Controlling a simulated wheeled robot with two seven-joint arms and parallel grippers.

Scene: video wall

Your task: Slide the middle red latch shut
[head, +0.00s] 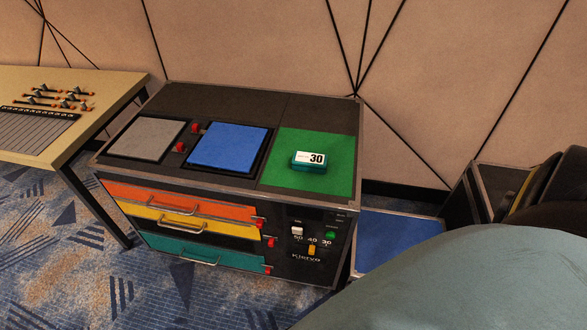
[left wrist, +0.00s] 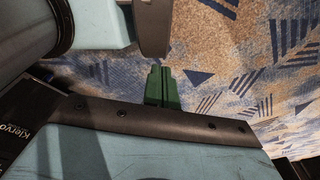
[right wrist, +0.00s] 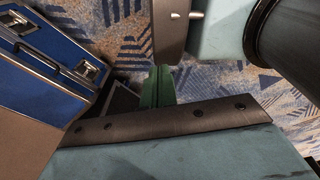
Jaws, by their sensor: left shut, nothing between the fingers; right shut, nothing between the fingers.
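A black equipment cabinet (head: 310,216) has an orange drawer (head: 150,197), a yellow drawer (head: 150,214) and a teal drawer (head: 160,245) on its front. A small red latch sits at the right end of each drawer: the upper one (head: 260,222), the middle red latch (head: 271,242) by the yellow drawer, and the lower one (head: 267,270). The latches are too small to tell their exact positions. My left gripper (left wrist: 162,86) is shut and empty over carpet in the left wrist view. My right gripper (right wrist: 158,86) is shut and empty in its wrist view. Neither gripper shows in the head view.
The cabinet top holds a grey pad (head: 147,139), a blue pad (head: 229,147) and a green mat (head: 293,179) bearing a teal box marked 30 (head: 310,160). A table (head: 60,80) stands left. A blue case (right wrist: 40,62) lies below my right wrist.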

